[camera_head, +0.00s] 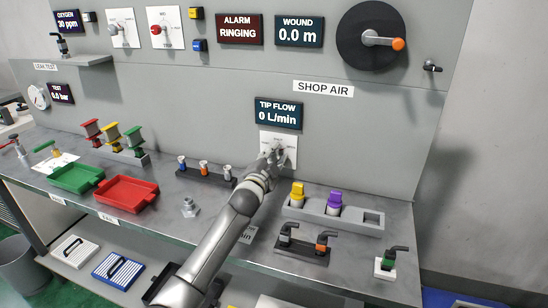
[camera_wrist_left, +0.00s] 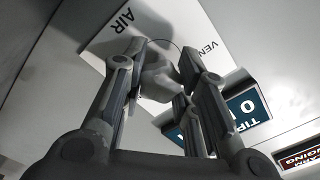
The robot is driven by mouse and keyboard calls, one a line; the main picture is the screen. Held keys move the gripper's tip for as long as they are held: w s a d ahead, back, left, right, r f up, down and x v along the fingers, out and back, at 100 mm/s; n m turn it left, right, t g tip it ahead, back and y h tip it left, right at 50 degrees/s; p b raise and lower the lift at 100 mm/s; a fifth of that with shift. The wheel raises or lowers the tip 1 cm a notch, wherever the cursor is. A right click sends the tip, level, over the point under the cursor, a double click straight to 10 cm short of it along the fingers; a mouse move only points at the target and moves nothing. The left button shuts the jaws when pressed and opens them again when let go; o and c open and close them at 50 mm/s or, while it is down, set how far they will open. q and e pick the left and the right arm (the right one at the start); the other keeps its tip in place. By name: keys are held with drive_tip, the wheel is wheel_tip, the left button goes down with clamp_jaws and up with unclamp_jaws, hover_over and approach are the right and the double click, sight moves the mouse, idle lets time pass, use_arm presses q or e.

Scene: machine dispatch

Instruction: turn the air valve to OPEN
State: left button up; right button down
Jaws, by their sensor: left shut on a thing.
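The air valve plate (camera_head: 291,147) is a white panel on the grey wall, under the TIP FLOW display (camera_head: 278,113), which reads 0 L/min. My left gripper (camera_head: 272,154) is at the plate and covers much of it. In the left wrist view the plate (camera_wrist_left: 105,45) shows the words AIR and VEN, the rest cut off. There my left gripper's fingers (camera_wrist_left: 160,85) are closed around a pale grey valve knob (camera_wrist_left: 152,75). The fingers hide much of the knob, and I cannot tell which way it points. My right gripper is in neither view.
A grey tray (camera_head: 371,220) with a yellow and a purple part stands right of my left arm. A rack with small fittings (camera_head: 190,172) is to the left. Red (camera_head: 127,194) and green (camera_head: 76,178) trays lie farther left. A large black reel (camera_head: 374,37) is on the wall above.

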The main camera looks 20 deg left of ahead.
use_arm(q)
drive_tip(key=o, duration=1.1)
drive_tip(key=shift+c, duration=0.2)
drive_tip(key=s, duration=1.2)
drive_tip(key=shift+a, duration=0.15)
